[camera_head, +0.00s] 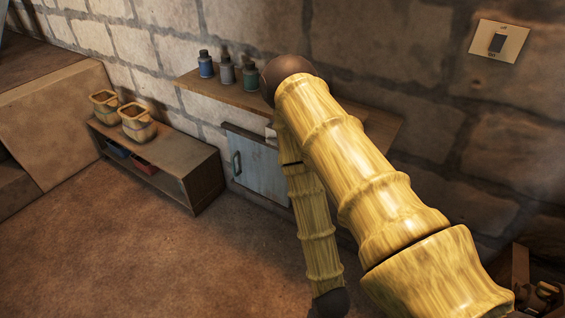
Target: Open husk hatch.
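A pale grey-blue hatch door (262,172) with a dark top edge stands under the wall shelf, left of my arm. No other hatch shows. My yellow arm crosses the middle of the view, and its thinner link runs down in front of the hatch's right part. It ends in a dark part at the bottom edge. My gripper's fingers do not show. I see nothing touching the handle.
A wooden shelf (226,94) carries a blue bottle (205,66), a grey bottle (227,72) and a green bottle (250,78). A low bench (188,160) with two baskets (138,122) stands left. A switch (497,43) is on the wall. The floor (150,250) at front left is clear.

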